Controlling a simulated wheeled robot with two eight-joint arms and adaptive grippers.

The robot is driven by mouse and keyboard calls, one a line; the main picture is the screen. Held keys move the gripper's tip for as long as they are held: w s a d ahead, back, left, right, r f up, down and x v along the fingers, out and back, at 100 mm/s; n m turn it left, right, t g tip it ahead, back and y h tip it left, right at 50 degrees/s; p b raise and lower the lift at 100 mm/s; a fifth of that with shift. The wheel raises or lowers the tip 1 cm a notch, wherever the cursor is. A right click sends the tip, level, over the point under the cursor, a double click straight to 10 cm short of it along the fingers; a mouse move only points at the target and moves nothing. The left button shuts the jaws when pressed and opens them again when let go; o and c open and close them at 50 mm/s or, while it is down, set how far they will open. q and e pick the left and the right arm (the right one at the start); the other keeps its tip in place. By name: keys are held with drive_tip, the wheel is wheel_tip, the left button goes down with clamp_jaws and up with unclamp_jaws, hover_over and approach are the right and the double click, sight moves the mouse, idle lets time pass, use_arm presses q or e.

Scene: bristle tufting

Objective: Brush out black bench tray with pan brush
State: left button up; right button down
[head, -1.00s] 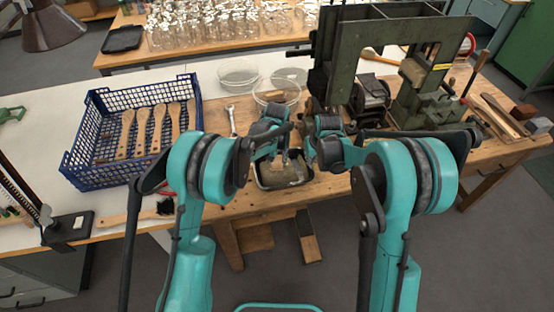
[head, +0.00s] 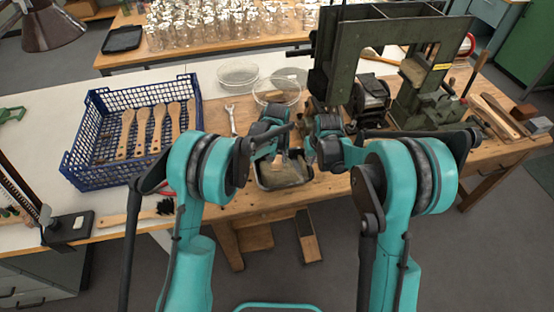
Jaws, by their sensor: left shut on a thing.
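The black bench tray (head: 287,183) sits near the front edge of the wooden bench, between my two arms. It is shallow, with grey-brown matter over its floor. My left gripper (head: 272,157) is at the tray's left and back part. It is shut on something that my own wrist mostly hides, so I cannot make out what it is. My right gripper (head: 313,158) is close by the tray's right side, pointing inward; its fingers are too hidden to tell. A wooden-handled brush with black bristles (head: 165,206) lies at the bench's left front edge, apart from both grippers.
A blue crate (head: 95,171) with several wooden brush blanks stands left. A wrench (head: 232,119) and clear round dishes (head: 238,74) lie behind the tray. A green press (head: 335,75) stands close behind my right gripper. Glassware fills the far bench.

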drive_tip(key=shift+f, duration=1.1)
use_arm(q)
drive_tip(key=shift+f, duration=1)
idle(0.3)
drive_tip(key=shift+s, duration=0.1)
drive_tip(key=shift+s+d+r, duration=0.1)
drive_tip(key=shift+s+d, duration=0.15)
drive_tip(key=shift+s, duration=0.55)
drive_tip(key=shift+s+d, duration=0.2)
drive_tip(key=shift+s, duration=0.6)
